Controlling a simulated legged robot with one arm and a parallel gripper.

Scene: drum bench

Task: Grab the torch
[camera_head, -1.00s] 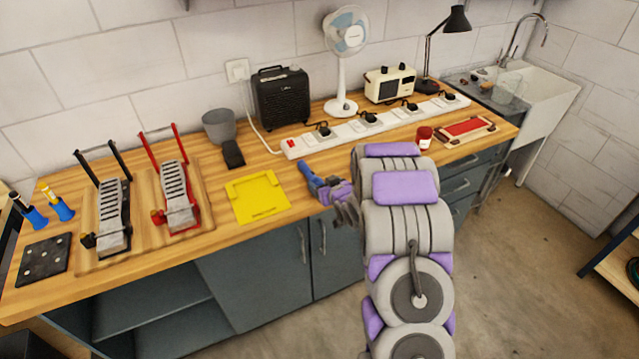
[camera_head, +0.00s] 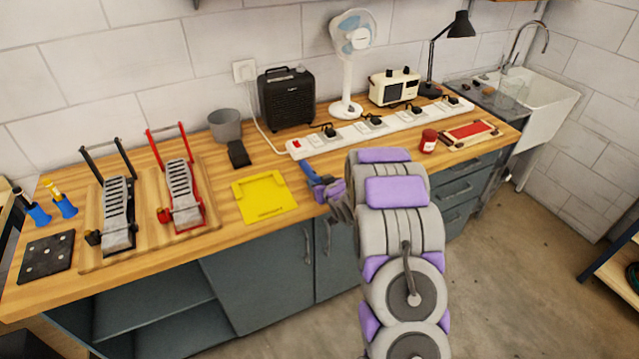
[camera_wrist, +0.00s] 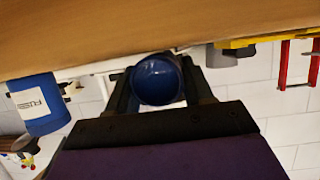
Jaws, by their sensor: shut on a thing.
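The torch (camera_head: 312,174) is blue and sits at the front edge of the bench, to the right of the yellow tray, in the head view. My gripper (camera_head: 324,186) is at the torch, partly hidden by my arm. In the wrist view the torch (camera_wrist: 157,80) shows as a round dark blue end between the two fingers of my gripper (camera_wrist: 157,85). The fingers are shut on it from both sides. Most of the torch's length is hidden. I cannot tell whether it touches the bench.
A yellow tray (camera_head: 264,196) lies left of my gripper. Black (camera_head: 118,212) and red (camera_head: 182,195) pedals stand further left. A white power strip (camera_head: 385,126) runs behind. A red jar (camera_head: 429,141) stands to the right. A blue labelled can (camera_wrist: 37,103) shows in the wrist view.

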